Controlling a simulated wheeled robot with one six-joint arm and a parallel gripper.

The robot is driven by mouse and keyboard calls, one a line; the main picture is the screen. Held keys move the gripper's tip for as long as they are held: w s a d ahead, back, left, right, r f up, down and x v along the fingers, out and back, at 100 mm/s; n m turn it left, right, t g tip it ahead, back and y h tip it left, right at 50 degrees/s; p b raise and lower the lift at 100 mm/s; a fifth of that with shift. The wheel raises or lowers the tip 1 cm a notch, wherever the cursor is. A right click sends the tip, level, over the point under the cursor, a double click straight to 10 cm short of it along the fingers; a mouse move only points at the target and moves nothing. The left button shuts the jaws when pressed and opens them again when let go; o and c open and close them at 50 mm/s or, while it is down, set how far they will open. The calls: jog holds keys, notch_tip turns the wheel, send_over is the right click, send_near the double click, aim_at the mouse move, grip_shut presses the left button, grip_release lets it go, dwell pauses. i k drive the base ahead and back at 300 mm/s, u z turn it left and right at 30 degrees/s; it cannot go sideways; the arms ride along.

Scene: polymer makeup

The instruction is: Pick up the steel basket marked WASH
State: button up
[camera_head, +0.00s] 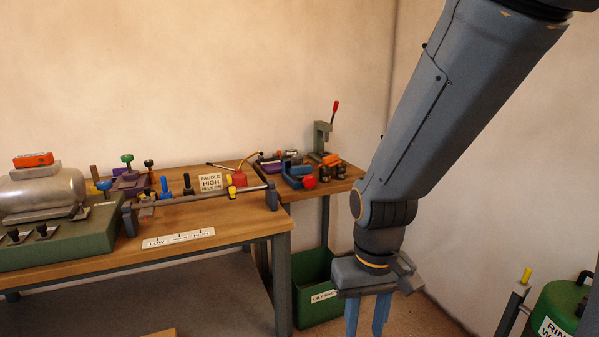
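My gripper (367,316) hangs at the lower middle right, pointing down, with two blue fingers. A gap shows between the fingers, and nothing is seen between them. The fingertips reach the bottom edge of the picture. I see no steel basket marked WASH in this view. My arm may hide part of the floor and wall behind it.
A wooden workbench (110,262) at left carries a motor-like machine (45,190), knobs and a rail. A smaller bench (335,182) holds tools and a press (321,135). A green bin (315,275) stands beneath. A green drum (562,308) is at lower right.

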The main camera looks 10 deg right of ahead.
aim_at(297, 158)
jog(key=z, duration=0.45)
jog(key=i, duration=0.95)
jog(key=u, duration=0.35)
